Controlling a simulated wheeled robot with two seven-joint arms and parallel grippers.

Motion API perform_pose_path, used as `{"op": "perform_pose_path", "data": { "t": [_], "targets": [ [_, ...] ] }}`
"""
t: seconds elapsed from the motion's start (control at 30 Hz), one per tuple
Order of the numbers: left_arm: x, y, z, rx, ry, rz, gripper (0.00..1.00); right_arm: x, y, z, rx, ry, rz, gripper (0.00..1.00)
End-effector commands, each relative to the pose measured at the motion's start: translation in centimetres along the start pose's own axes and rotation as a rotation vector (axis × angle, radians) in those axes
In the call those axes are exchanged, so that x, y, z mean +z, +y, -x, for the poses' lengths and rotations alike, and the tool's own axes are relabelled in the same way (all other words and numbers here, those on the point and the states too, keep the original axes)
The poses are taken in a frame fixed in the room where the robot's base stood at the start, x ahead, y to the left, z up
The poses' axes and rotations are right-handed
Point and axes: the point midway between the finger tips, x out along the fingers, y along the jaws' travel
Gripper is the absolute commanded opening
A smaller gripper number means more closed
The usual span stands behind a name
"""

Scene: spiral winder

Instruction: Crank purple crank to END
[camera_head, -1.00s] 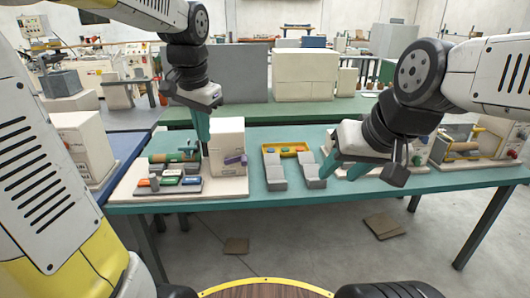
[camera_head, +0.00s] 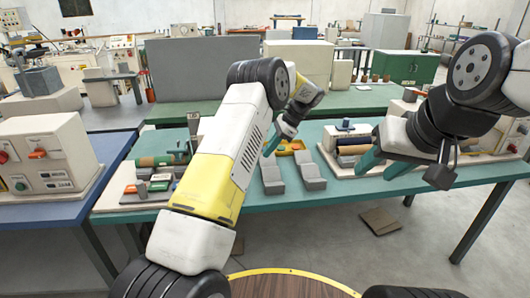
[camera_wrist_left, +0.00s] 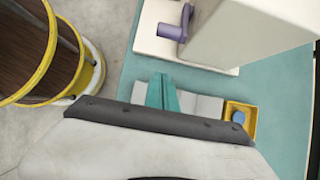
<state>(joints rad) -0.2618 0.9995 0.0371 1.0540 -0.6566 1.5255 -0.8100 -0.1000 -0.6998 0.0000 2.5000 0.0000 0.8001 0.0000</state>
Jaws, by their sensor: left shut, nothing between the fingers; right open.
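The purple crank (camera_wrist_left: 172,31) juts from the side of a white machine box (camera_wrist_left: 245,35) in the left wrist view. In the head view the crank and its box are hidden behind my left arm. My left gripper (camera_head: 272,143) is right of the hidden box in the head view, above the table near the yellow tray. Its teal fingers (camera_wrist_left: 163,92) are together and empty in the wrist view, apart from the crank. My right gripper (camera_head: 385,168) is open and empty at the right, in front of another winder. The END mark cannot be made out.
Two grey stepped blocks (camera_head: 312,176) stand on the teal table (camera_head: 262,212), near a yellow tray (camera_wrist_left: 240,107) of coloured pieces. Another machine box (camera_head: 40,155) stands on the blue table.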

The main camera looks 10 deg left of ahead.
Motion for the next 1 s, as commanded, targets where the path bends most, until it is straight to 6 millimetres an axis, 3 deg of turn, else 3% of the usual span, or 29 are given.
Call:
{"op": "perform_pose_path", "data": {
  "t": [0.17,0.53,0.7,1.0],
  "targets": [
    [0.1,0.1,-2.4,0.005,-0.001,-0.001,0.0,0.0,0.0,0.0,0.0,0.0,0.0,0.44],
    [0.1,0.1,-10.2,0.004,0.0,0.0,0.0,0.0,0.0,0.0,0.0,0.0,0.0,0.44],
    [2.7,0.0,-8.8,0.001,0.003,0.003,0.0,0.0,0.0,0.0,0.0,0.0,0.0,0.44],
    [3.8,0.1,-8.4,0.001,0.002,0.001,0.0,0.0,0.0,0.0,0.0,0.0,0.0,0.44]
  ]
}}
